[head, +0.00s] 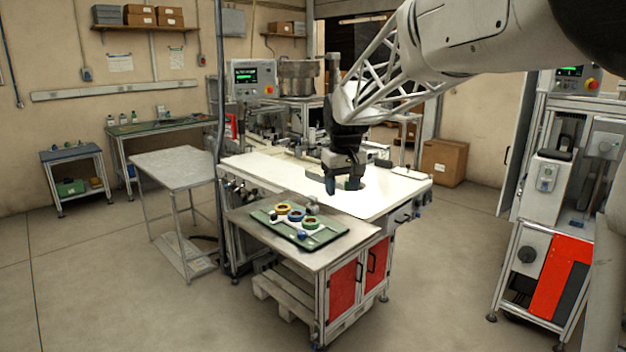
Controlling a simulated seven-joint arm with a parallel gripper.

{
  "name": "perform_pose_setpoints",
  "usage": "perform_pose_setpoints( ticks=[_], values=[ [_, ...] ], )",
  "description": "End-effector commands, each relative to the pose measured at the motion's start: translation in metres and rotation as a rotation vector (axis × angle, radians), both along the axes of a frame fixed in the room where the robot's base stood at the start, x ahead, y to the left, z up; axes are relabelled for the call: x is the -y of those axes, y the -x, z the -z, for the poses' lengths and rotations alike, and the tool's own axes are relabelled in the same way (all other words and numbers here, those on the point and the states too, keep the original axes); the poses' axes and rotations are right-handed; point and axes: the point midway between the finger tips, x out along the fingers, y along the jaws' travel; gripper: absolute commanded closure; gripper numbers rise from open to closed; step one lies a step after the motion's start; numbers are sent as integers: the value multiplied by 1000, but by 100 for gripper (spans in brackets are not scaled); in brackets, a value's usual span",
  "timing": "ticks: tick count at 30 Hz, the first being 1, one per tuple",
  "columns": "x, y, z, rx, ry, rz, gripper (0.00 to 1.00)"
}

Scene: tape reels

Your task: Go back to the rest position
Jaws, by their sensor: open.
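My gripper (341,186) hangs down from my white arm over the right part of the white worktable (258,168). Its fingers are apart and I see nothing held between them. A green tray (322,236) lies on the lower metal bench (245,215) in front, to the left of and nearer than my gripper. A dark round shape beside the fingers is too small to make out.
An empty metal table (172,167) stands left of the benches. A machine with a control screen (254,78) and a metal bowl (298,77) is behind the worktable. A cabinet with a red panel (558,275) stands at the right. A cardboard box (443,162) sits on the floor behind.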

Motion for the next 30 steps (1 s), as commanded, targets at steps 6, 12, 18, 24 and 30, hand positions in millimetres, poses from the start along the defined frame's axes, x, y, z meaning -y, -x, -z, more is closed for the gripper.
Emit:
perform_pose_setpoints(
  ticks=[6,12,18,24,30],
  values=[
    [22,54,-4,17,-5,49,43],
    [39,102,-3,28,-10,95,43],
    [55,151,2,42,-15,140,43],
    [69,200,12,55,-20,185,43],
    [82,248,24,68,-25,229,43]
  ],
)
